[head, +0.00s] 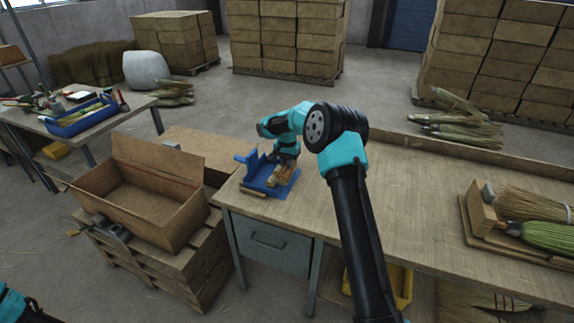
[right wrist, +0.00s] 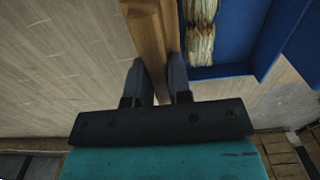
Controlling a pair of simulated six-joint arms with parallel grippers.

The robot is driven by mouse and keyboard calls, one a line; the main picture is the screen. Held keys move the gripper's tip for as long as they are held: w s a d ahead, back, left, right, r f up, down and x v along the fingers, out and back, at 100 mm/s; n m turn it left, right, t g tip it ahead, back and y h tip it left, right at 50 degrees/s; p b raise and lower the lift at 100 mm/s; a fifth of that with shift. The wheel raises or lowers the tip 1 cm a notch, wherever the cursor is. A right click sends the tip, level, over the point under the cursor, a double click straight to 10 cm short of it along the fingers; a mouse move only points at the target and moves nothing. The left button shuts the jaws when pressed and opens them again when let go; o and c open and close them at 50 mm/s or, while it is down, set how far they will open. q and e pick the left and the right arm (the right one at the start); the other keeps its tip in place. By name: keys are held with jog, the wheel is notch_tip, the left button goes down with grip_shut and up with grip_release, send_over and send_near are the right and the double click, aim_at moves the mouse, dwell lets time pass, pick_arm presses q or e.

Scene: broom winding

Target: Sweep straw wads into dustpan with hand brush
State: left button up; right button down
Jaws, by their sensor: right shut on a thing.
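The blue dustpan (head: 262,172) lies on the left end of the wooden workbench; its blue wall also shows at the upper right of the right wrist view (right wrist: 262,45). My right gripper (head: 285,160) is over the pan, shut on the wooden handle of the hand brush (right wrist: 150,40). Straw-coloured bristles (right wrist: 200,30) show beside the handle, over the blue pan floor. In the head view the brush (head: 281,175) is small and partly covered by the gripper. I cannot make out separate straw wads. My left gripper is outside the head view; only a bit of that arm shows at lower left.
An open cardboard box (head: 146,205) stands on pallets left of the workbench (head: 400,190). A wooden strip (head: 254,192) lies at the dustpan's front edge. Brooms (head: 535,205) rest on a board at the right. The bench middle is clear, apart from my arm crossing it.

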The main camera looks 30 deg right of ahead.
jog(key=shift+r, duration=2.6)
